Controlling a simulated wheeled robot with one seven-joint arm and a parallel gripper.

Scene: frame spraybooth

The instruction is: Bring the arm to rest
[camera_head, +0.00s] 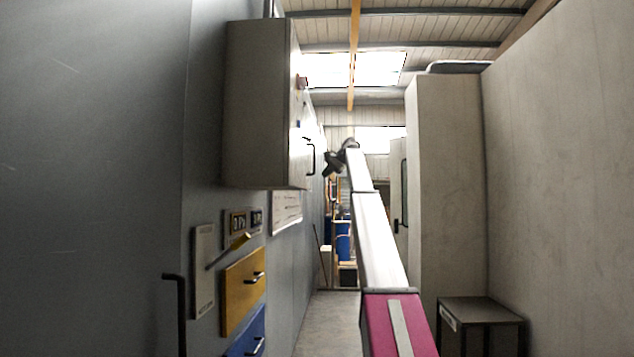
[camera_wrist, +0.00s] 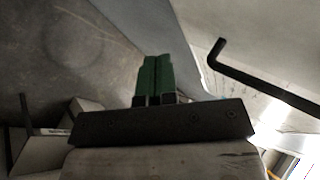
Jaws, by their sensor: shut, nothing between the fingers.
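My arm (camera_head: 378,235) reaches forward and up through the middle of the head view. My gripper (camera_head: 333,163) is a small dark shape at its far end, just right of the handle of the grey wall cabinet (camera_head: 257,105). In the wrist view my gripper (camera_wrist: 155,72) shows two green fingers pressed together, with nothing between them. A black bar handle (camera_wrist: 262,78) on a pale panel is to the right of the fingers; the fingers appear apart from it.
The left wall carries a yellow drawer front (camera_head: 243,290), a blue one (camera_head: 247,335) and a black handle (camera_head: 175,312). A dark low cabinet (camera_head: 480,325) stands at lower right, by a pale wall (camera_head: 560,180). A narrow strip of floor (camera_head: 322,325) is clear.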

